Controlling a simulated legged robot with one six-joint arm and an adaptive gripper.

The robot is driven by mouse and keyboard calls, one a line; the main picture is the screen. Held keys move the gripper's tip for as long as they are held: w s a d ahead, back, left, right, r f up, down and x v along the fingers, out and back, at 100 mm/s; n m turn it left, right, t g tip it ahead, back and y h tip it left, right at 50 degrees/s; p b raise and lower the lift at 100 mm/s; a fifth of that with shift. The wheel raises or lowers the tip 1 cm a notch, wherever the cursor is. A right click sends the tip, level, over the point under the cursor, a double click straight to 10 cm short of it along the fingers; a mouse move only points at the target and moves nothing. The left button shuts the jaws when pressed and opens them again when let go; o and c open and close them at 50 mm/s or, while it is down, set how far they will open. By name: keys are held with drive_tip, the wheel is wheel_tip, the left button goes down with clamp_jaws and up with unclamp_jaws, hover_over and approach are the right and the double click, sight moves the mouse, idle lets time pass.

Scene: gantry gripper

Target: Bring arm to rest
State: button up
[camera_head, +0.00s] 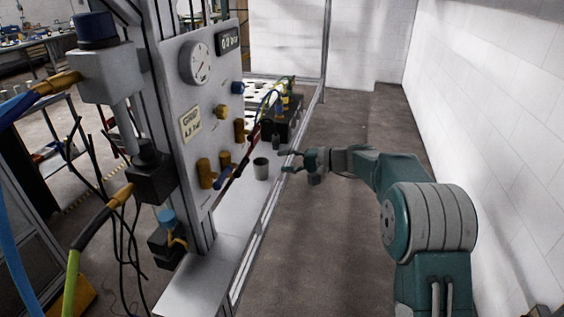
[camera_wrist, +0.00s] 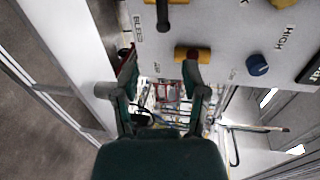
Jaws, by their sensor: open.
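My arm is the teal and grey one at the right of the head view, bent and reaching left. My gripper (camera_head: 289,161) is at its end, beside the edge of the white bench. Its two fingers are apart with nothing visible between them. In the wrist view my gripper (camera_wrist: 158,88) also shows open, with a control panel (camera_wrist: 225,30) close beyond it. In the head view the panel (camera_head: 205,90) carries a gauge, a digital display and several yellow and blue knobs.
A grey cup (camera_head: 261,168) stands on the bench (camera_head: 222,258) just left of my gripper. A dark block with hoses (camera_head: 283,120) sits behind it. A white wall (camera_head: 490,90) runs along the right. Bare floor (camera_head: 320,260) lies between bench and arm.

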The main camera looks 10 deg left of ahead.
drive_tip(key=s+d+r+h, duration=0.3)
drive_tip(key=s+d+h, duration=0.15)
drive_tip(key=s, duration=0.45)
drive_tip(key=s+d+r+h, duration=0.3)
drive_tip(key=s+d, duration=0.3)
drive_tip(key=s, duration=0.3)
drive_tip(key=s+d+f+t+h, duration=0.2)
drive_tip(key=s+d+h, duration=0.2)
drive_tip(key=s+d, duration=0.3)
drive_tip(key=s+d+f+n+t+h, duration=0.1)
drive_tip(key=s+d+h, duration=0.3)
drive_tip(key=s+d, duration=0.4)
drive_tip(key=s+f+t, duration=0.1)
drive_tip(key=s, duration=0.5)
drive_tip(key=shift+d+f, duration=0.15)
drive_tip(key=shift+d, duration=0.15)
